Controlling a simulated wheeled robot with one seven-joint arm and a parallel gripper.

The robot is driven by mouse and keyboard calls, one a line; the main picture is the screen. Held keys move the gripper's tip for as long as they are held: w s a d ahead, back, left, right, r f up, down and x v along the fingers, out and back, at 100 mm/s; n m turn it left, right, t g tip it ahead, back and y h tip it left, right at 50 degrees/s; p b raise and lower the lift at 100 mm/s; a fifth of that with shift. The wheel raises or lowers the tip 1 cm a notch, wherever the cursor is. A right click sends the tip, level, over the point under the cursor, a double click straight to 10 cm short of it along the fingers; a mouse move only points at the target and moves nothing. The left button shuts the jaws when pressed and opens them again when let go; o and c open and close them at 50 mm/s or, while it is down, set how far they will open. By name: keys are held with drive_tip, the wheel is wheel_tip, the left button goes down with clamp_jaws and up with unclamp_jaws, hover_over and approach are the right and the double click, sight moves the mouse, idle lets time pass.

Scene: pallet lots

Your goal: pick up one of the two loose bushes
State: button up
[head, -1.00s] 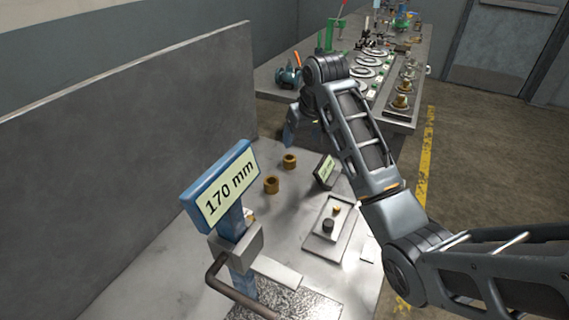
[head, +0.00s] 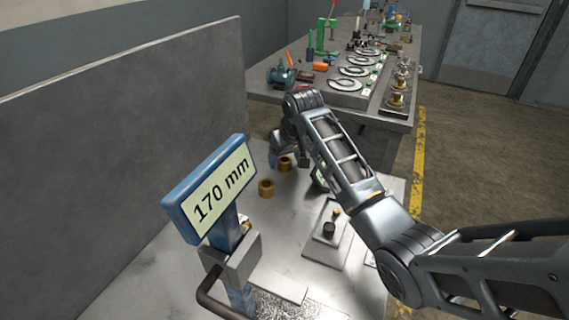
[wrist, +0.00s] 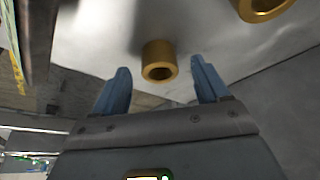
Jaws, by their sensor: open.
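Two loose brass-coloured bushes stand on the pale metal table top (head: 285,225). The farther bush (head: 285,164) is close to my gripper (head: 276,150) in the head view; the nearer bush (head: 266,188) stands apart from it. In the wrist view my gripper (wrist: 160,70) is open and empty. One bush (wrist: 159,61) shows centred between its two blue fingertips, its bore facing the camera. I cannot tell how far ahead of the tips it is. The other bush (wrist: 264,7) is cut off at the top right.
A blue stand with a "170 mm" sign (head: 218,188) rises at the front left. A plate with a small dark cylinder (head: 328,230) and a brass piece lies right of the bushes. A tall grey panel (head: 110,150) bounds the left. A loaded bench (head: 340,100) stands behind.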

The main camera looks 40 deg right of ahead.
drive_tip(key=shift+w+f, duration=0.1)
drive_tip(key=shift+f, duration=0.15)
drive_tip(key=shift+c, duration=0.4)
drive_tip(key=c, duration=1.2)
drive_tip(key=shift+r, duration=0.1)
